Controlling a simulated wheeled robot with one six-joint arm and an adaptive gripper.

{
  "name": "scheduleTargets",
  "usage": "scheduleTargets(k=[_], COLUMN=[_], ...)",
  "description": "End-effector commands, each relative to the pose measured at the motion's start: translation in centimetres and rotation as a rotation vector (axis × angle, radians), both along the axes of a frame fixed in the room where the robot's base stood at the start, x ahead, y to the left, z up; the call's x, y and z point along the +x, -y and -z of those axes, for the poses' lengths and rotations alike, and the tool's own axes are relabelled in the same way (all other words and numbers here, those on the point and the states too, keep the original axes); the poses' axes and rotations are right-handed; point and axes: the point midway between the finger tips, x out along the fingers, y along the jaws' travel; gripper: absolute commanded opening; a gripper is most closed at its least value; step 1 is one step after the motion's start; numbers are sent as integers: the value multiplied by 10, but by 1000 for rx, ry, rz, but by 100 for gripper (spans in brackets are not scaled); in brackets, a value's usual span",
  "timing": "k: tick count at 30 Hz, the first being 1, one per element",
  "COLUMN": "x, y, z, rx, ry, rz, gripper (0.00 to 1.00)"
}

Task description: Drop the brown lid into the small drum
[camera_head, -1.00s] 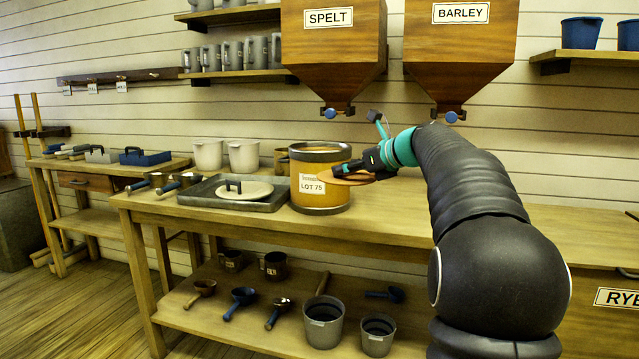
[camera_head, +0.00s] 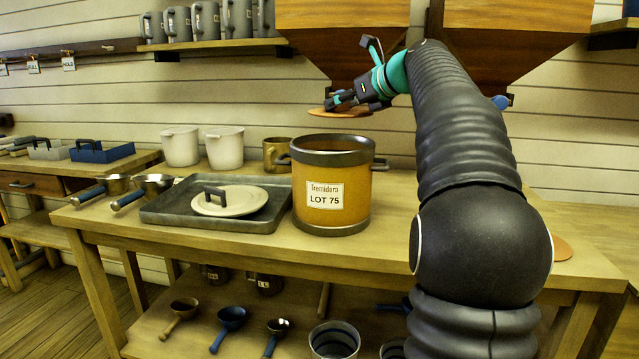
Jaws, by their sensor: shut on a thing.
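The brown lid (camera_head: 324,112) is a thin flat disc. My gripper (camera_head: 354,102) is shut on it and holds it nearly level in the air. The lid is above the yellow drum (camera_head: 331,205), with a visible gap to the drum's rim. The drum has dark metal bands, side handles and a label reading "Tremidora LOT 75". It stands upright on the bench. Its inside and bottom are hidden from this angle.
A grey tray (camera_head: 166,211) with a cream handled lid (camera_head: 231,201) lies left of the drum. A brass mug (camera_head: 276,155) and two white pots (camera_head: 180,146) stand behind. Another brown disc (camera_head: 562,249) lies partly hidden at the bench's right. Wooden hoppers (camera_head: 512,50) hang above.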

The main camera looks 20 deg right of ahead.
Motion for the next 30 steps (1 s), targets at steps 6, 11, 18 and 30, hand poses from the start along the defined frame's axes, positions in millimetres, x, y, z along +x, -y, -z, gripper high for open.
scheduleTargets(k=[6, 11, 18, 30], x=[0, 0, 0, 0], y=[0, 0, 0, 0], z=[9, 26, 52, 60], rx=[1, 2, 0, -1], ry=[-1, -2, 0, 1], rz=[-1, 0, 0, 0], gripper=[16, 16, 16, 16])
